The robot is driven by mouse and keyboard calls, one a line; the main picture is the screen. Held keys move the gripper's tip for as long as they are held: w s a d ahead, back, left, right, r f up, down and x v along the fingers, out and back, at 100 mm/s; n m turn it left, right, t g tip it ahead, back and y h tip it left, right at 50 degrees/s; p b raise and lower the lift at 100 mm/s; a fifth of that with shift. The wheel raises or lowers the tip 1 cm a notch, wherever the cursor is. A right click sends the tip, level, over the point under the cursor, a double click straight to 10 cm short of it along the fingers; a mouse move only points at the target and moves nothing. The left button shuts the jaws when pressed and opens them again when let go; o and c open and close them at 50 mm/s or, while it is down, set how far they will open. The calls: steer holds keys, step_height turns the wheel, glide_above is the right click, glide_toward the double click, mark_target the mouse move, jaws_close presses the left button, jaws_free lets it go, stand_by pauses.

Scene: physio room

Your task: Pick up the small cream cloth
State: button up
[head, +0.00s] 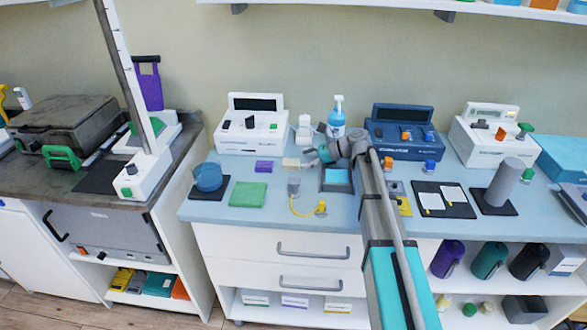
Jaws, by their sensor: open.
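A small cream piece (291,163), which looks like the folded cream cloth, lies on the blue counter (225,212) near its back, right of a small purple block. My gripper (312,156) is just right of the cream piece, pointing left, with its jaws open. It looks empty. I cannot tell its height above the counter or whether it touches the cloth. My arm reaches in from the front right and hides part of the counter behind it.
A purple block (264,166), a green cloth (248,194) and a blue bowl (208,177) lie to the left. A white device (251,127) stands behind. A yellow-corded item (321,208) lies in front. A blue pump bottle (337,118) stands behind my gripper.

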mark_target(287, 161)
steer(key=shift+a+f, duration=0.1)
steer(key=shift+a, duration=0.25)
steer(key=shift+r+b+x, duration=0.1)
steer(key=shift+b+x, duration=0.3)
steer(key=shift+x, duration=0.9)
steer(key=shift+r+b+x, duration=0.15)
steer(key=shift+b+x, duration=0.2)
steer(key=shift+x, duration=1)
steer(key=shift+a, duration=0.1)
steer(key=c, duration=1)
steer(key=shift+c, duration=0.2)
steer(key=shift+r, duration=0.2)
